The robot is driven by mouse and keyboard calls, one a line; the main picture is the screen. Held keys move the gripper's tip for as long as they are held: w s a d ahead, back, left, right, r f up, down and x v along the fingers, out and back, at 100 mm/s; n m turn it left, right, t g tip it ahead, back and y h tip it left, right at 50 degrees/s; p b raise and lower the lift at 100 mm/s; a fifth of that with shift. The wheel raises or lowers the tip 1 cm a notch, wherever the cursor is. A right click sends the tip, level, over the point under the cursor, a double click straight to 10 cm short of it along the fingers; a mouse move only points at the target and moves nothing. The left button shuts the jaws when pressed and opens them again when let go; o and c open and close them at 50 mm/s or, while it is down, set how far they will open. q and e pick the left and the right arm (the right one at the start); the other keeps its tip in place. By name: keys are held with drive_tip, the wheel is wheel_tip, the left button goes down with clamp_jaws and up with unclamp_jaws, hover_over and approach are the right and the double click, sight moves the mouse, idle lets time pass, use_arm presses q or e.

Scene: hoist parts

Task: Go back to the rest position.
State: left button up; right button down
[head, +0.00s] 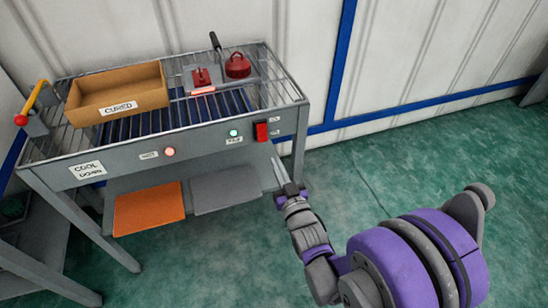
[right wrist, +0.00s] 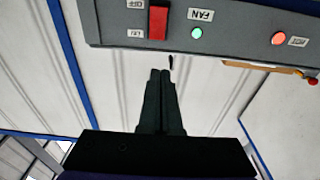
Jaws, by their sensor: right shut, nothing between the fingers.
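My right gripper (head: 279,172) is in front of the right end of the grey cool-down bench (head: 120,166), below a red switch (head: 261,132). Its fingers are shut together with nothing between them. In the right wrist view the closed fingers (right wrist: 160,78) point toward the bench's front panel (right wrist: 235,14), which shows upside down, with the red switch (right wrist: 158,22) just beyond the tips. I cannot tell the exact gap between the tips and the panel. My left gripper is not in view.
A yellow lever (head: 38,95) stands at the left end. A green lamp (head: 233,132) is lit. Green floor (head: 400,150) at right is clear.

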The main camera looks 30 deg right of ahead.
drive_tip(key=shift+a, duration=0.1)
idle(0.5)
drive_tip(key=s+a+f+n+g+y, duration=0.1)
drive_tip(key=s+a+f+g+y, duration=0.2)
drive_tip(key=s+a+f+g, duration=0.35)
drive_tip(key=s+a+f+n+g, duration=0.1)
drive_tip(key=s+a+g, duration=0.1)
drive_tip(key=s, duration=0.3)
drive_tip(key=s+a+f+g+y, duration=0.1)
drive_tip(key=s+g, duration=0.2)
drive_tip(key=s, duration=0.1)
drive_tip(key=s+a+f+n+g, duration=0.1)
drive_tip(key=s+a+g, duration=0.1)
drive_tip(key=s, duration=0.3)
use_arm(q)
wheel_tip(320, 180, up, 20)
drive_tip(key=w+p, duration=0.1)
drive_tip(key=p, duration=1.6)
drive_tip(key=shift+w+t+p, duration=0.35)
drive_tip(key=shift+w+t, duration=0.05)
use_arm(e)
wheel_tip(320, 180, up, 20)
drive_tip(key=w, duration=0.1)
drive_tip(key=shift+w+r, duration=0.2)
drive_tip(key=shift+w, duration=0.15)
